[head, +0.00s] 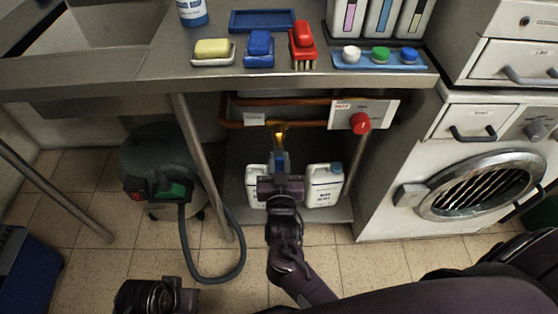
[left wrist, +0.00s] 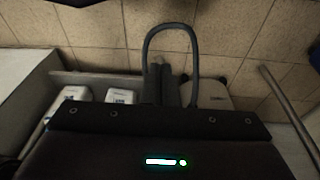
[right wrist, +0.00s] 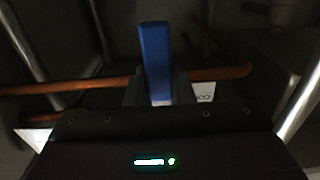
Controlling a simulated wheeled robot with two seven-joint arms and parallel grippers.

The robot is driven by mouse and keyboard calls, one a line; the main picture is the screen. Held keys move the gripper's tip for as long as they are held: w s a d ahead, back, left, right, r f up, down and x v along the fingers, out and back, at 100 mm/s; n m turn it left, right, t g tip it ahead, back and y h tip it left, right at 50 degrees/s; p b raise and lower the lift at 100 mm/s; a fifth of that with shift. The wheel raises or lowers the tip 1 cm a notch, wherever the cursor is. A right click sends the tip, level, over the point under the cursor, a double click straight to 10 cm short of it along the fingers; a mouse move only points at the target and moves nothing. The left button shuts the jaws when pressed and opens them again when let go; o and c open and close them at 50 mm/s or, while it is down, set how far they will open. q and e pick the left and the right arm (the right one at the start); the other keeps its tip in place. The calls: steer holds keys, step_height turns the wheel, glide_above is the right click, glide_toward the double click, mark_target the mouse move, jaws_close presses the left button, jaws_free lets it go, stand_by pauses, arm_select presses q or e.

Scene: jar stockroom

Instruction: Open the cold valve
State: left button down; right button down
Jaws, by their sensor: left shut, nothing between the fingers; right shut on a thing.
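The cold valve's blue lever (head: 281,158) hangs from a brass body (head: 279,128) on the copper pipe under the counter. It points down, across the pipe. My right gripper (head: 280,172) is shut on the lever from below. In the right wrist view the blue lever (right wrist: 155,58) stands between the fingers, crossing in front of the copper pipe (right wrist: 95,84). A white label (head: 254,119) is beside the valve; its print is too small to read in the head view. My left gripper (left wrist: 162,65) is shut and empty, low over the floor near a grey hose.
A red knob (head: 361,123) sits right of the valve by a white plate. White jugs (head: 324,185) stand on the low shelf. A vacuum (head: 160,165) with its hose (head: 237,258) and a metal leg (head: 200,165) are left.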

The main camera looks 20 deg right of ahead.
arm_select(q)
steer(key=shift+r, duration=0.15)
